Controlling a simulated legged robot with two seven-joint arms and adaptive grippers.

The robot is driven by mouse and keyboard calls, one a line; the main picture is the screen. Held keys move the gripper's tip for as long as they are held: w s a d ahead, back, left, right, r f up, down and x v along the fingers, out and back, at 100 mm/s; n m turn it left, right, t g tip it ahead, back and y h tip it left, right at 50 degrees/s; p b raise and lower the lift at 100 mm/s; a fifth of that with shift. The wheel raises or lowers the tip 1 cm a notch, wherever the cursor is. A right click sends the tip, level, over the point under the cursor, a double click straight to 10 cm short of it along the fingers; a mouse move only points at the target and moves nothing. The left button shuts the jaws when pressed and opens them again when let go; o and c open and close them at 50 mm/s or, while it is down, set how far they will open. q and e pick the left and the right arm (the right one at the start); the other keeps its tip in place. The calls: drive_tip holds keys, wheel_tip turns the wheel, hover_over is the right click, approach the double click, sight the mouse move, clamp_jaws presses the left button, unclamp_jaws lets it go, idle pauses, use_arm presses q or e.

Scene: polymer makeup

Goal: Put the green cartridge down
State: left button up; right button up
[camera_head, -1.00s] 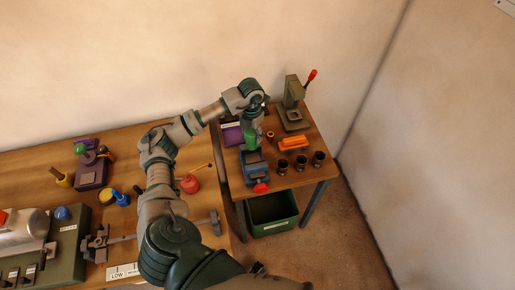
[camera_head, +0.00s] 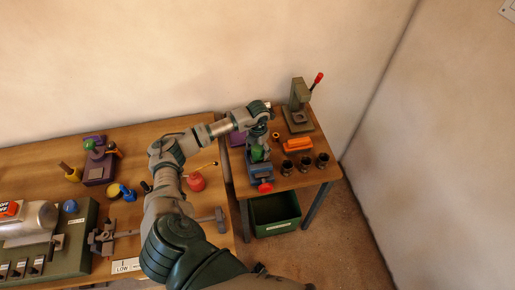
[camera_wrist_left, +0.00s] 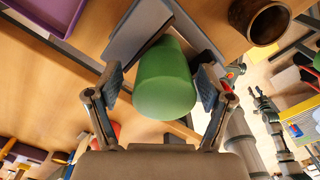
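The green cartridge (camera_head: 257,152) is at the blue-grey vise (camera_head: 260,172) with the red knob on the small right-hand table. In the left wrist view the cartridge (camera_wrist_left: 165,82) is between the spread fingers of my left gripper (camera_wrist_left: 160,88). A gap shows on its left side and a narrower one on its right. Grey vise jaws (camera_wrist_left: 138,28) show behind the cartridge. Its far end is hidden, so I cannot tell how deep it sits between the jaws. My left gripper also shows in the head view (camera_head: 258,142), above the vise. My right gripper is not in view.
An orange block (camera_head: 298,145), several dark cups (camera_head: 287,168) and a press with a red lever (camera_head: 297,107) stand right of the vise. A purple tray (camera_head: 237,140) is partly behind my left arm. A green bin (camera_head: 274,214) is below the table.

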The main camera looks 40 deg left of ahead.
use_arm(q)
drive_tip(key=shift+d, duration=0.25)
drive_tip(key=shift+w+d+r, duration=0.1)
drive_tip(key=shift+r, duration=0.2)
drive_tip(key=r, duration=0.3)
drive_tip(key=r+b, duration=0.1)
drive_tip(key=r, duration=0.6)
drive_tip(key=shift+a+r, duration=0.2)
drive_tip(key=shift+a, duration=0.05)
drive_tip(key=shift+r, duration=0.35)
drive_tip(key=shift+d+r, duration=0.2)
drive_tip(key=shift+r, duration=0.05)
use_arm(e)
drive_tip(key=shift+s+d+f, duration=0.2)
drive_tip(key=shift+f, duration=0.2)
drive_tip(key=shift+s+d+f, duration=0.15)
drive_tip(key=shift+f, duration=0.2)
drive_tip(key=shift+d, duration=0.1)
